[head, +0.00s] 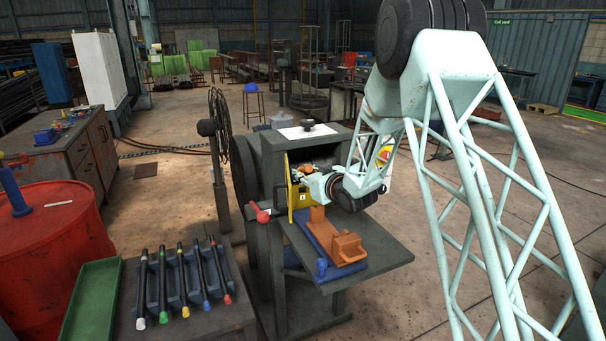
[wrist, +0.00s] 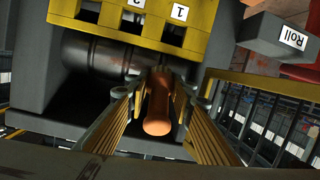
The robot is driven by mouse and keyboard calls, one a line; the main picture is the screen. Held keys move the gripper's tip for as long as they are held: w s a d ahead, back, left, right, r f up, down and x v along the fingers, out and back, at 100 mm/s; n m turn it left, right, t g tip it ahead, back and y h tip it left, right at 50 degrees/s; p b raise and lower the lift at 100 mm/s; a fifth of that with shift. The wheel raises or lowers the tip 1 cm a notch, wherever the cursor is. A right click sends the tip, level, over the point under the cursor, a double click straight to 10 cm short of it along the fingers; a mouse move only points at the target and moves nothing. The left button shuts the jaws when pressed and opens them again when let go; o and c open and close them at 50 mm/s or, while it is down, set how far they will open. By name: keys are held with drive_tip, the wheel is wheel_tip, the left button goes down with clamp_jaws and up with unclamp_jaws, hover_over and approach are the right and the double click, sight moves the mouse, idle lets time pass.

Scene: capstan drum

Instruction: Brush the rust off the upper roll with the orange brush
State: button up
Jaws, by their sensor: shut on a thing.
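My gripper (wrist: 158,97) is shut on the orange brush (wrist: 158,118), holding it by its rounded handle in the wrist view. The brush's far end points at a dark metal roll (wrist: 95,57) with faint brownish patches, inside the machine. Which roll this is, and whether the bristles touch it, I cannot tell; the bristles are hidden. In the head view my gripper (head: 308,172) reaches into the machine's opening beside the yellow frame (head: 301,195), and the wrist hides most of the inside.
A grey block labelled "Roll" (wrist: 285,38) stands at upper right. Below the opening, a shelf (head: 375,262) carries a blue and orange fixture (head: 338,247). A red-knobbed lever (head: 260,214) stands left of it. Several coloured-tip tools lie in a rack (head: 187,280).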

drive_tip(key=shift+w+d, duration=0.1)
drive_tip(key=shift+w+d, duration=0.45)
drive_tip(key=shift+d, duration=0.4)
drive_tip(key=shift+w+d, duration=0.4)
drive_tip(key=shift+d, duration=0.45)
drive_tip(key=shift+d, duration=0.15)
drive_tip(key=shift+w+d, duration=0.5)
drive_tip(key=shift+d, duration=0.3)
drive_tip(key=shift+w+d, duration=0.5)
drive_tip(key=shift+d, duration=0.25)
drive_tip(key=shift+d, duration=0.15)
drive_tip(key=shift+w+d, duration=0.5)
drive_tip(key=shift+d, duration=0.3)
drive_tip(key=shift+w+d, duration=0.5)
drive_tip(key=shift+d, duration=0.3)
drive_tip(key=shift+s, duration=0.1)
drive_tip(key=shift+s+a, duration=0.45)
drive_tip(key=shift+a, duration=0.45)
drive_tip(key=shift+s+a, duration=0.45)
drive_tip(key=shift+a, duration=0.4)
